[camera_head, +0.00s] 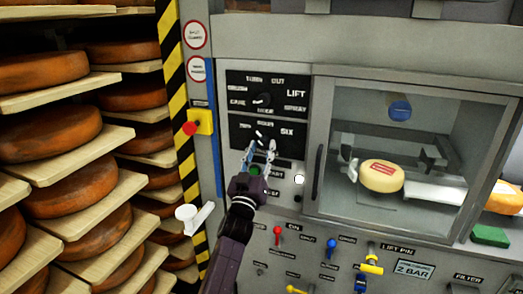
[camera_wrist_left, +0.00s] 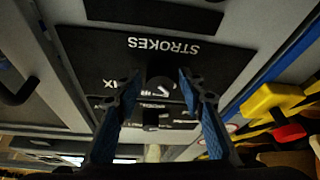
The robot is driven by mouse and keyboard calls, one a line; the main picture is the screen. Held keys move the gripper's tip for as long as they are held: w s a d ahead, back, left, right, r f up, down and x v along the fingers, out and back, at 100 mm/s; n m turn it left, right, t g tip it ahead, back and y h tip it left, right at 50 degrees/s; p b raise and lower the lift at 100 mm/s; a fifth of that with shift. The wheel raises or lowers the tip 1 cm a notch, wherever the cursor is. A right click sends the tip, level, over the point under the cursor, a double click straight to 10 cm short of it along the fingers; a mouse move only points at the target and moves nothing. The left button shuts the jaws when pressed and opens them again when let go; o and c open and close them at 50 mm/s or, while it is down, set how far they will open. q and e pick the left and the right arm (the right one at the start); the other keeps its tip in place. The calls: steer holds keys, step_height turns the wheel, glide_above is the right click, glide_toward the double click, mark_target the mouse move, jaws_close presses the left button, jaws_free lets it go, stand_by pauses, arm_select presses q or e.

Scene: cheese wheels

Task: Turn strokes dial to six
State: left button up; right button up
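The strokes dial (camera_head: 259,134) is a small dark knob with a white pointer mark on a black panel, with SIX printed to its right. In the head view its pointer appears to lean to the upper left, away from SIX. My left gripper (camera_head: 261,150) is in front of the panel at the dial's lower side, fingers apart. In the left wrist view, upside down, the dial (camera_wrist_left: 160,86) shows between the two open fingertips of my left gripper (camera_wrist_left: 159,80); contact cannot be told. STROKES is readable there. My right gripper is not in view.
Another dial (camera_head: 262,100) with LIFT beside it sits just above. A red button on a yellow box (camera_head: 199,122) is to the left. A glass-fronted chamber (camera_head: 316,180) holding a cheese wheel (camera_head: 381,176) is to the right. Shelves of cheese wheels (camera_head: 55,135) fill the left.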

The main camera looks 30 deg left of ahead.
arm_select(q)
steer(key=c, duration=0.8)
